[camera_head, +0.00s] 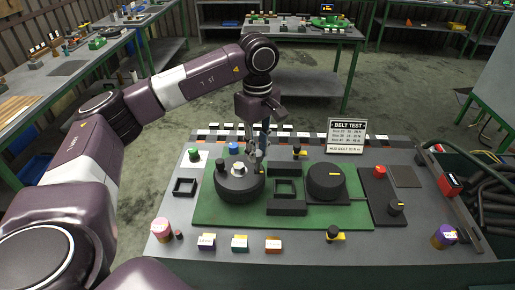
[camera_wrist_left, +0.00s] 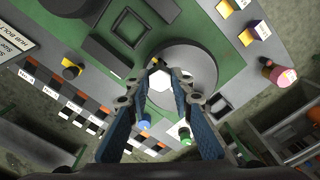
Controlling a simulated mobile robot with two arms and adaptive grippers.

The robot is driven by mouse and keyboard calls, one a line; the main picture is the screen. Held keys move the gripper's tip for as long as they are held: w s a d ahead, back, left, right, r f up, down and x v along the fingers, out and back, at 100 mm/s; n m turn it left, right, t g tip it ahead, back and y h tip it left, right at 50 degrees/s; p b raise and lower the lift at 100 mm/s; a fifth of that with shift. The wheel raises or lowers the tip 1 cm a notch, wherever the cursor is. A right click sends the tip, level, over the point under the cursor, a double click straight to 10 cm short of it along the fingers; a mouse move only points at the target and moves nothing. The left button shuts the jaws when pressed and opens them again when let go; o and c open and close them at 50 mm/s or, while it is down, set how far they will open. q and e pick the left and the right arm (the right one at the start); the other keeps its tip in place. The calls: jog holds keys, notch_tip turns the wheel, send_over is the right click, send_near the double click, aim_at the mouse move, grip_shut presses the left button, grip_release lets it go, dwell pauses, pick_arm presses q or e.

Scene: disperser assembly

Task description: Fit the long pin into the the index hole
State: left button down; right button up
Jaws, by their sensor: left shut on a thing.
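My left gripper (camera_head: 254,152) points down over the back right edge of a dark round disc (camera_head: 238,187). In the left wrist view its fingers (camera_wrist_left: 161,66) close together at their tips over the same disc (camera_wrist_left: 200,60). It is shut on a small grey piece, apparently the long pin, mostly hidden by the fingertips. A white hexagonal piece (camera_head: 238,168) sits on the disc, and shows between the fingers in the left wrist view (camera_wrist_left: 159,90). The index hole cannot be made out. My right gripper is not in view.
The disc lies on a green plate (camera_head: 215,215). A black drum (camera_head: 326,180) and black square blocks (camera_head: 287,207) stand to its right. Blue (camera_head: 233,147) and green (camera_head: 194,154) pieces stand behind. Several small coloured blocks line the front edge. A sign (camera_head: 346,136) stands at the back right.

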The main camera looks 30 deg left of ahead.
aim_at(258, 162)
pick_arm(q)
jog(key=shift+f+b, duration=1.7)
jog(key=shift+f, duration=0.65)
jog(key=c, duration=1.6)
grip_release()
notch_tip(258, 162, up, 12)
jog(key=shift+r, duration=0.1)
